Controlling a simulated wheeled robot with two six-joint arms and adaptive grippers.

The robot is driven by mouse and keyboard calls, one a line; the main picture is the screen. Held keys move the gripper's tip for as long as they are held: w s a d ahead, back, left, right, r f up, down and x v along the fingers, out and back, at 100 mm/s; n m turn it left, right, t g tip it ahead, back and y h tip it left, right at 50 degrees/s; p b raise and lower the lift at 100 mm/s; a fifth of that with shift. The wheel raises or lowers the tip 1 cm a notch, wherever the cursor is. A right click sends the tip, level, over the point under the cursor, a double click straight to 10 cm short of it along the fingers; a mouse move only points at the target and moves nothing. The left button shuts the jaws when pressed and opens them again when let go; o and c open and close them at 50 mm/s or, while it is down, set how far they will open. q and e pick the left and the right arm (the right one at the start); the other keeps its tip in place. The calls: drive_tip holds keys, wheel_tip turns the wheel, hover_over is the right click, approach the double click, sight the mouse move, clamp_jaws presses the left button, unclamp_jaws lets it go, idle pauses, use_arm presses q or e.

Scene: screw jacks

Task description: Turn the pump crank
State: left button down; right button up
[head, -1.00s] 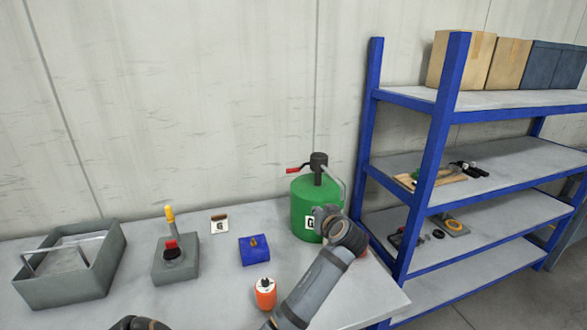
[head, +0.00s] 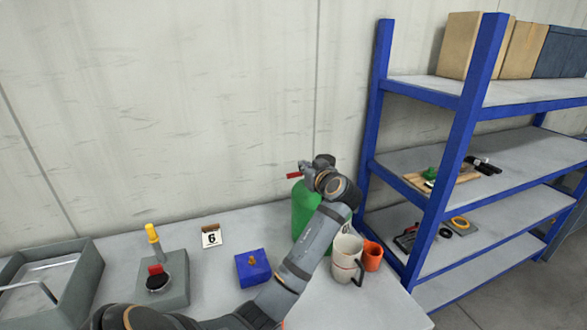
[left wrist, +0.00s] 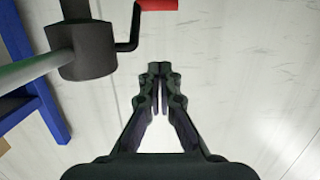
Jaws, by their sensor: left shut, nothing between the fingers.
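The pump is a green can (head: 303,205) on the bench with a dark head (head: 325,160) on top. Its crank has a red handle (head: 293,176) pointing left. In the left wrist view the dark head (left wrist: 82,50) is at upper left, and the dark crank arm bends up to the red handle (left wrist: 157,5) at the top edge. My left gripper (head: 305,168) is shut and empty, close to the pump head and handle. In the left wrist view its fingertips (left wrist: 160,68) are together below the handle, apart from it. My left arm hides part of the can. My right gripper is not in view.
A blue box (head: 253,268), a grey control box (head: 172,292) with a yellow-topped lever, a number card (head: 211,236) and a grey tray (head: 75,262) stand left. A mug (head: 347,258) and orange cup (head: 372,256) stand right. A blue shelf rack (head: 460,150) is close right.

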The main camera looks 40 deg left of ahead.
use_arm(q)
drive_tip(key=p, duration=0.4)
hover_over(295, 175)
drive_tip(key=a, duration=0.2)
drive_tip(key=shift+w+d+f, duration=0.2)
drive_tip(key=shift+w+f, duration=0.1)
drive_tip(key=shift+f, duration=0.4)
drive_tip(key=f, duration=0.1)
drive_tip(key=d+f+p, duration=0.1)
drive_tip(key=f, duration=0.1)
drive_tip(key=shift+s+d+f, duration=0.1)
drive_tip(key=shift+s+d, duration=0.2)
drive_tip(key=shift+s+d+f, duration=0.1)
drive_tip(key=shift+d+f, duration=0.05)
drive_tip(key=shift+f, duration=0.25)
